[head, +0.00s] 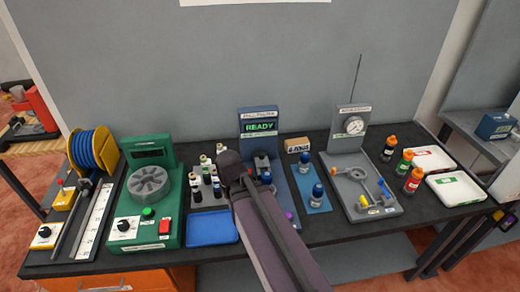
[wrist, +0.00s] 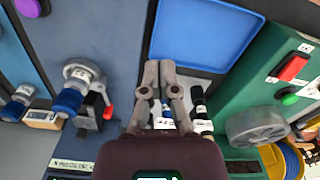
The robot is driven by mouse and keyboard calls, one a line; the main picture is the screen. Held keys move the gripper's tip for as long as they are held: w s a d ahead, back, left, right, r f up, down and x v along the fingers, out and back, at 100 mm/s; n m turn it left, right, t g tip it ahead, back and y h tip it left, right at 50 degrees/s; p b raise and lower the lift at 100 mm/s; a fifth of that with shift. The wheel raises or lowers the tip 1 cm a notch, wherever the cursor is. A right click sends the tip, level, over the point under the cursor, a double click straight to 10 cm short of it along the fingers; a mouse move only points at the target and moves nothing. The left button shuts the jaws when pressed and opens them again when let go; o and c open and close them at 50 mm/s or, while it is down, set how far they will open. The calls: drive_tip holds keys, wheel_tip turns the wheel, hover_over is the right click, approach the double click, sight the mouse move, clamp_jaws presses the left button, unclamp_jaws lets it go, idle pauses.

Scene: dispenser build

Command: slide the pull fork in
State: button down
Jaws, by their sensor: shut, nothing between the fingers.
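The blue pull tester (head: 259,122) stands mid-bench, its screen reading READY. Grey metal parts stand on its base, partly hidden by my arm in the head view. In the wrist view a grey ring-like fitting (wrist: 85,72) sits there, with a blue-capped piece (wrist: 68,102) and a small red tab (wrist: 108,113) beside it. I cannot tell which grey part is the pull fork. My gripper (wrist: 159,68) is shut and empty, above the vial rack between the tester base and the green machine. In the head view my arm hides its fingers.
A blue tray (head: 212,228) lies in front of the vials (head: 196,196). The green turntable machine (head: 149,200) stands left. Right of the tester are blue-capped bottles (head: 317,192), a grey gauge station (head: 352,127), several small bottles (head: 413,180) and white trays (head: 455,188).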

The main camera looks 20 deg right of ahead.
drive_tip(key=w+d+r+t+p, duration=0.1)
drive_tip(key=w+d+r, duration=0.1)
drive_tip(key=w+d, duration=0.3)
drive_tip(key=w+d+r+t+p, duration=0.15)
drive_tip(key=w+d, duration=0.25)
drive_tip(key=w, duration=0.4)
wheel_tip(320, 180, up, 3)
drive_tip(key=m+t+p, duration=0.1)
drive_tip(key=p, duration=0.1)
hover_over(263, 163)
drive_tip(key=shift+w+f, duration=0.15)
drive_tip(key=shift+w, duration=0.25)
drive_tip(key=shift+f, duration=0.1)
drive_tip(key=b+x, duration=0.9)
drive_tip(key=x, duration=0.1)
